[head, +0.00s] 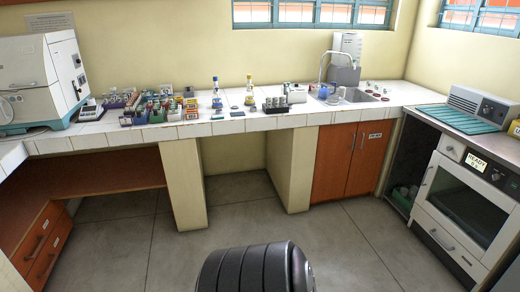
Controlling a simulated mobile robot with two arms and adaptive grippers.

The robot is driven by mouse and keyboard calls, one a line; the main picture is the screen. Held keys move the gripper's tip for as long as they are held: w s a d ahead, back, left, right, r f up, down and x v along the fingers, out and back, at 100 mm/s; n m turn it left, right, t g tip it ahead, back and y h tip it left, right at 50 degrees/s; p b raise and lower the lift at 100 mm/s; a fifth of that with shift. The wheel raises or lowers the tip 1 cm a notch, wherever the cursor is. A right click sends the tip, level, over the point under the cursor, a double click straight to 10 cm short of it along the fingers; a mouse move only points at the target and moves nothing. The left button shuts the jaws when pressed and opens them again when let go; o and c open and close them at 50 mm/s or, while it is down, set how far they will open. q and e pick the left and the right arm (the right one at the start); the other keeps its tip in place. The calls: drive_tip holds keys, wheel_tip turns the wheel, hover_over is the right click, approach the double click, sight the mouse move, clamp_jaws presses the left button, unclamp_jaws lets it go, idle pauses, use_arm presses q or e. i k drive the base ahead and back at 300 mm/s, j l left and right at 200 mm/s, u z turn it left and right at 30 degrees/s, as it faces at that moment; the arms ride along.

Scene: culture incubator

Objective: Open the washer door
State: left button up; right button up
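A white front-loading appliance, which looks like the washer (433,203), stands under the counter at the right edge of the head view. Its door (466,205) has a white frame around a dark glass window and looks shut. A slim handle (427,180) shows at the door's left side. Neither of my grippers is in view.
A long tiled counter (290,120) runs along the back wall with racks, bottles and a sink (358,97). Orange cabinet doors (350,160) are shut below the sink. An open shelf space (408,170) lies left of the appliance. The grey floor (345,235) before it is clear.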

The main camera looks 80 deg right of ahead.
sight(510, 230)
drive_tip(key=z, duration=4.3)
drive_tip(key=i+j, duration=0.15)
drive_tip(key=i, duration=0.15)
drive_tip(key=i+j+u, duration=0.1)
drive_tip(key=i+j, duration=0.1)
drive_tip(key=i, duration=0.1)
